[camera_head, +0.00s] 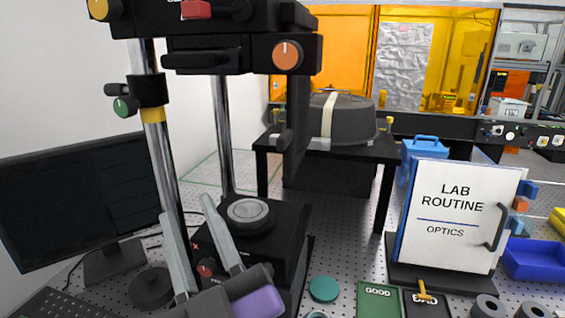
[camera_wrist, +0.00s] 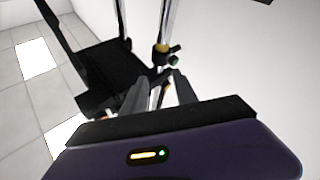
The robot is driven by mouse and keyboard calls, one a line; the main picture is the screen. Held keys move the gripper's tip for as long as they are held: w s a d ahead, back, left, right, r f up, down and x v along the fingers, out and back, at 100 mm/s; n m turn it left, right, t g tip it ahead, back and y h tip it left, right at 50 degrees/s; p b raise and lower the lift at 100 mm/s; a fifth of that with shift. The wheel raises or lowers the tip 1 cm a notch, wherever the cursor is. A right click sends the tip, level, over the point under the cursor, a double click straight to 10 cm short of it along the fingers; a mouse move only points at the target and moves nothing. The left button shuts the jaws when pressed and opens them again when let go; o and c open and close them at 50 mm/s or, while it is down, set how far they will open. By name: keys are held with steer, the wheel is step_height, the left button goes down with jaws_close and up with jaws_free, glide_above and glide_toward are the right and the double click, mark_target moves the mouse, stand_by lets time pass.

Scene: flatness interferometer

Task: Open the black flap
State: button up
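The interferometer (camera_head: 245,55) stands at left centre in the head view, its black head on two chrome posts. A narrow black upright panel (camera_head: 298,105) hangs from the right side of the head, with a small handle-like piece (camera_head: 285,138) low on it. It looks like the black flap, but I cannot be sure. My gripper (camera_head: 190,206) is in front of the left post, below and left of that panel, its two grey fingers apart with nothing between them. The fingers also show in the wrist view (camera_wrist: 161,76), pointing toward a chrome post. The panel is not clearly identifiable there.
A black stage with a round silver disc (camera_head: 248,212) sits under the head. A monitor (camera_head: 80,195) stands left. A "LAB ROUTINE" binder (camera_head: 455,215), a green GOOD tray (camera_head: 377,300) and a blue bin (camera_head: 535,260) are right. A black table (camera_head: 335,150) stands behind.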

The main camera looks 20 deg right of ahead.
step_height(320, 180, up, 11)
steer(key=w+d+m+h+b, duration=0.1)
steer(key=w+m+h+b, duration=0.15)
steer(key=m+h, duration=0.65)
steer(key=m+g+h, duration=0.5)
steer(key=g+h, duration=0.2)
glide_toward(280, 144)
steer(key=x, duration=0.4)
steer(key=shift+d, duration=0.1)
steer(key=p+x, duration=0.2)
steer(key=x, duration=0.5)
steer(key=shift+w, duration=0.3)
jaws_close()
